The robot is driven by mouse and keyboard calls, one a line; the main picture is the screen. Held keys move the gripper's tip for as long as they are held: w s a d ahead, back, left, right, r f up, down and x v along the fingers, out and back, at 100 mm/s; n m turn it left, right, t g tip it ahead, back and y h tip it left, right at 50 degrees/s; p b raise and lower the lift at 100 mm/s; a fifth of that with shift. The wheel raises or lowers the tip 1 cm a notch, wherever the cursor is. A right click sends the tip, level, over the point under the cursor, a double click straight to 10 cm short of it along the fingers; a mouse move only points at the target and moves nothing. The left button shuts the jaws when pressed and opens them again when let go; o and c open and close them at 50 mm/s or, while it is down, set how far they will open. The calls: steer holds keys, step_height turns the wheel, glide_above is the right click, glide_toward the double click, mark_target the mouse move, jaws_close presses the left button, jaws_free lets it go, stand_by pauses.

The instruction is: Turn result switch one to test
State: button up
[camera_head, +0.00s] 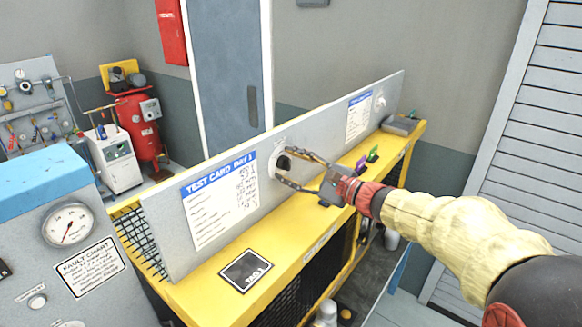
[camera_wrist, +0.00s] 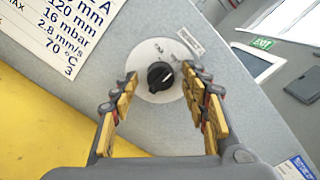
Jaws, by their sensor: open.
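A black rotary switch (camera_wrist: 160,76) sits on a round pale dial plate on the grey upright panel, beside the first test card. In the head view the same switch (camera_head: 284,162) shows just right of the card, partly hidden by my fingers. The dial lettering is too small to read, so I cannot tell its setting. My gripper (camera_wrist: 162,85) is open, its yellow-padded fingers to the left and right of the knob, with visible gaps on both sides. In the head view my gripper (camera_head: 281,170) reaches the panel from the right. A second dial (camera_head: 380,100) is farther along the panel.
The test card (camera_head: 222,203) is left of the switch. A yellow bench ledge (camera_head: 215,290) runs below the panel, with a black label plate (camera_head: 246,270) and small coloured items (camera_head: 373,154) on it. A gauge cabinet (camera_head: 68,224) stands at left.

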steer(key=v, duration=1.2)
